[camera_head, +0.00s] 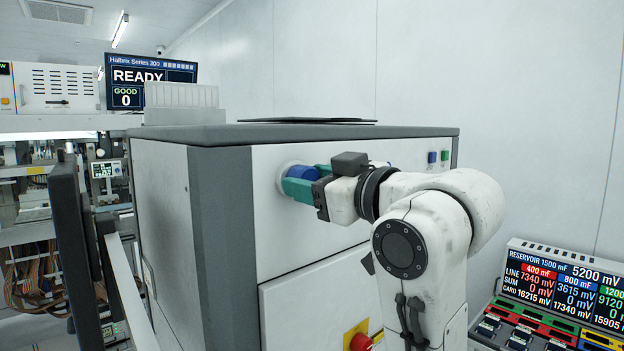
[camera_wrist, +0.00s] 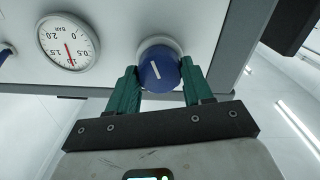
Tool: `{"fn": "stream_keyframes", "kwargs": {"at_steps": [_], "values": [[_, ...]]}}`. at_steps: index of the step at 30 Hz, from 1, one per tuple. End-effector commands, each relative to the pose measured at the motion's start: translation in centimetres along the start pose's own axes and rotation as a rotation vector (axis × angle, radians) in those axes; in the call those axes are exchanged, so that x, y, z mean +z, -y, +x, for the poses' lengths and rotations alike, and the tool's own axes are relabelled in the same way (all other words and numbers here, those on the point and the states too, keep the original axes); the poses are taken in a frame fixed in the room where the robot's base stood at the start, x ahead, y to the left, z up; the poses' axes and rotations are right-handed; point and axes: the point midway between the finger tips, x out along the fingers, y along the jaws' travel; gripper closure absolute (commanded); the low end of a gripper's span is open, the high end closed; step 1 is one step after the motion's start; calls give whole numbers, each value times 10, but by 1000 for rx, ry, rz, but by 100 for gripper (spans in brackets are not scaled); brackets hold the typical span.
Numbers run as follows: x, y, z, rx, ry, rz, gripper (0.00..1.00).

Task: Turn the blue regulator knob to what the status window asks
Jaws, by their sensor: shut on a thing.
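The blue regulator knob (camera_head: 302,172) sits on a round white collar on the front of the white cabinet (camera_head: 350,222). My gripper (camera_head: 311,179) has its green fingers on either side of the knob and is shut on it. In the wrist view the knob (camera_wrist: 160,70) shows a white pointer line, tilted, on its face. A pressure gauge (camera_wrist: 68,42) marked BAR appears upside down beside it; its red needle points between the 0.5 and 1.5 marks. The status screen (camera_head: 152,77) at the back left reads READY and GOOD 0; no knob setting is readable on it.
A red knob on a yellow plate (camera_head: 360,342) is low on the cabinet, below my arm. A display panel (camera_head: 565,285) with several readings stands at the lower right. A flat dark lid (camera_head: 308,120) lies on top.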

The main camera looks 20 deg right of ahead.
Motion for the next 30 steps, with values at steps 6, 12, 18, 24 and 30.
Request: {"fn": "stream_keyframes", "kwargs": {"at_steps": [6, 12, 18, 24, 30], "values": [[5, 0, 1, 0, 11, 210, 80], [5, 0, 1, 1, 12, 396, 80], [6, 0, 1, 1, 12, 559, 80], [6, 0, 1, 2, 13, 680, 80], [6, -1, 1, 3, 13, 754, 80]]}}
